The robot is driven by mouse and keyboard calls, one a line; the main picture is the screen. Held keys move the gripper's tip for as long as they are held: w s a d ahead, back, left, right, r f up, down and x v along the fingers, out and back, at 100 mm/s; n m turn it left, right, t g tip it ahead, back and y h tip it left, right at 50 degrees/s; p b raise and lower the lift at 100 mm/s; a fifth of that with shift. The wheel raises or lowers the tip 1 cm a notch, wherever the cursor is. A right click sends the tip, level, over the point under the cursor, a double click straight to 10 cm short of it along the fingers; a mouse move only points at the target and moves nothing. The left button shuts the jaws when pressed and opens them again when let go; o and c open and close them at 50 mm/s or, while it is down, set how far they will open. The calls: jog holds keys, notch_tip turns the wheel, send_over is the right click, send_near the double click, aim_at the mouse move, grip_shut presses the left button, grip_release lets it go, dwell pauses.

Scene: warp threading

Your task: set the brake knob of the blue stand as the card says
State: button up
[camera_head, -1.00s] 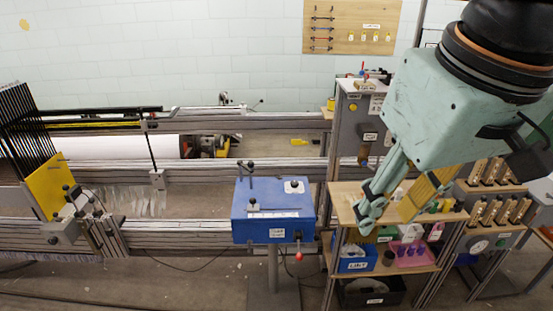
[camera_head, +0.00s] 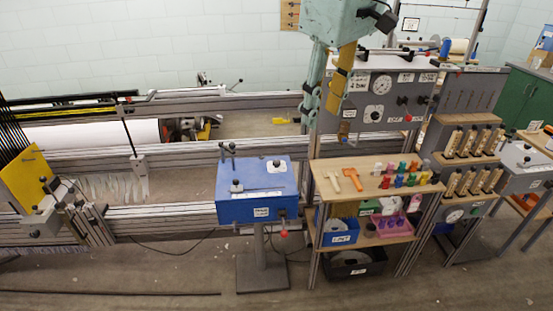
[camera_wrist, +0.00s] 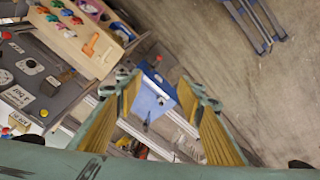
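The blue stand (camera_head: 252,206) is a blue box on a grey post, left of the shelf unit in the head view. A black knob on a white plate (camera_head: 277,164) and other small black parts are on its top. Its front has a white label (camera_head: 261,212), a dark knob (camera_head: 281,213) and a red ball (camera_head: 283,234). The lettering is too small to read, and I cannot tell which knob is the brake knob. My gripper (camera_head: 321,112) is open and empty, up and right of the stand. In the wrist view the blue stand (camera_wrist: 152,98) shows between the open fingers (camera_wrist: 160,90).
A shelf unit (camera_head: 400,178) with tools and colored pieces stands right of the stand, below a grey panel with a gauge (camera_head: 383,84). Loom rails (camera_head: 180,215) run behind and left of the stand. The floor (camera_head: 190,270) in front is mostly clear.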

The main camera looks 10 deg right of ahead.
jog(key=w+f+n, duration=0.3)
jog(key=w, duration=1.1)
jog(key=n+g+p, duration=0.3)
jog(key=n, duration=0.7)
send_over(277, 161)
notch_tip(277, 161, down, 30)
jog(key=shift+s, duration=0.15)
jog(key=shift+f, duration=0.1)
jog(key=shift+f+b, duration=0.85)
jog(key=shift+f, duration=6)
